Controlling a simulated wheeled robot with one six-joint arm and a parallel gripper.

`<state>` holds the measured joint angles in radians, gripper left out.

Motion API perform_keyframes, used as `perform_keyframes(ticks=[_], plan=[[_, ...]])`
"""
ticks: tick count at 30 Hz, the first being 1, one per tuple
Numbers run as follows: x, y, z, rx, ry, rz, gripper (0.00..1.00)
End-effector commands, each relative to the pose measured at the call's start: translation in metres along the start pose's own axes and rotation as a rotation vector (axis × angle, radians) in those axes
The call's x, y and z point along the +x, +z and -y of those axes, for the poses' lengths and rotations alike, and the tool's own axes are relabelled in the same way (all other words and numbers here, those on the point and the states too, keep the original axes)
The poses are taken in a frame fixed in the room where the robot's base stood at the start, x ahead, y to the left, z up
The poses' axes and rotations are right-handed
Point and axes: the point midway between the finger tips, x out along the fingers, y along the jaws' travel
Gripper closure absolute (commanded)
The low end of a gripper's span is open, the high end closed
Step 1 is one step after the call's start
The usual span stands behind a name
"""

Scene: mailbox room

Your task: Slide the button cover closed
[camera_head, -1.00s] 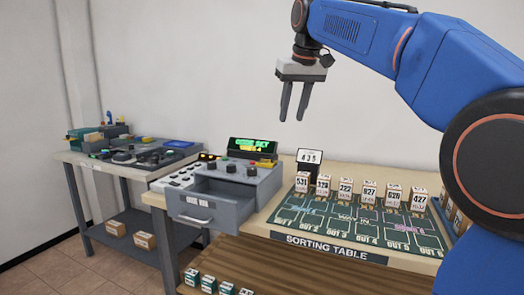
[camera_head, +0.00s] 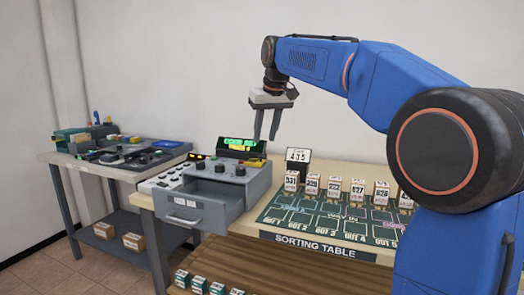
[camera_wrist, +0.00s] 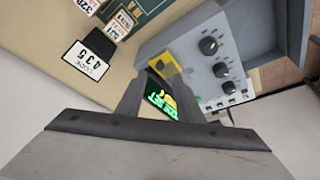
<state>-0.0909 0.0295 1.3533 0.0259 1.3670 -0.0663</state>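A grey control box (camera_head: 205,200) with dark knobs and an open drawer stands at the left end of the sorting table. A small yellow piece (camera_head: 252,162) sits on its top beside the green-lit display (camera_head: 237,144); it may be the button cover. The yellow piece also shows in the wrist view (camera_wrist: 169,64), with a dark spot in it; I cannot tell whether it is slid open. My gripper (camera_head: 267,136) is open and empty, pointing down above the back of the box. In the wrist view its fingers (camera_wrist: 163,85) are apart, with the display between them.
The drawer (camera_head: 190,207) juts forward. Another table (camera_head: 75,160) with tools stands at left. The air around my gripper is clear.

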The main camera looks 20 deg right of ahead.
Motion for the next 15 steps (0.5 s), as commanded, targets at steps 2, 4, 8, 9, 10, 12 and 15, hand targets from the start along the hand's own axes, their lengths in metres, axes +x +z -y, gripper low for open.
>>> perform_keyframes(ticks=[2,4,8,9,10,12,15], plan=[[0.015,0.001,0.000,0.000,0.000,0.003,0.66],[0.027,0.001,0.000,0.000,0.000,0.003,0.66],[0.045,0.000,0.000,0.000,0.000,0.001,0.66],[0.050,0.001,0.000,0.000,0.000,0.001,0.66],[0.053,0.001,0.000,0.000,0.000,0.002,0.66],[0.059,0.000,0.000,0.000,0.000,0.001,0.66],[0.064,0.000,0.000,0.000,0.000,0.000,0.66]])
